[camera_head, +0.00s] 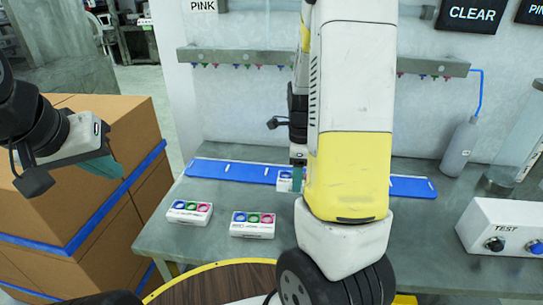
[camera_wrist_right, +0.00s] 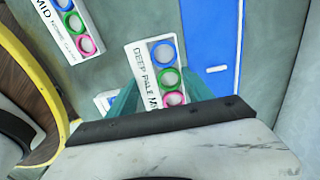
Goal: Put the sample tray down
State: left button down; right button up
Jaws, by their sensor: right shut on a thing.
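My right gripper (camera_wrist_right: 165,100) is shut on a sample tray (camera_wrist_right: 148,62), a white block with blue, green and pink rings and the lettering "DEEP PALE MI…". In the head view the held tray (camera_head: 284,181) shows in part at the blue strip (camera_head: 235,170) on the bench, with my right arm hiding the rest. I cannot tell whether it touches the surface. Two similar trays stand on the bench in front of the strip, a left one (camera_head: 189,212) and a right one (camera_head: 252,224). My left gripper (camera_head: 105,165) is over the cardboard boxes, away from the trays; its opening is unclear.
Brown boxes (camera_head: 125,125) with blue tape stand left of the grey bench (camera_head: 215,255). A TEST box (camera_head: 505,228), a grey bottle (camera_head: 461,148) and a clear cylinder (camera_head: 520,135) stand at the right. A wall rail (camera_head: 225,57) runs above. A yellow-rimmed round wooden top (camera_head: 215,285) is in front.

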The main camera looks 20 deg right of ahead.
jog(key=w, duration=0.8)
jog(key=w+d+f, duration=0.1)
jog(key=w, duration=0.2)
jog(key=shift+w+d+f, duration=0.1)
jog(key=shift+w, duration=0.3)
jog(key=shift+f, duration=1.7)
jog(key=shift+f, duration=0.2)
jog(key=o, duration=1.4)
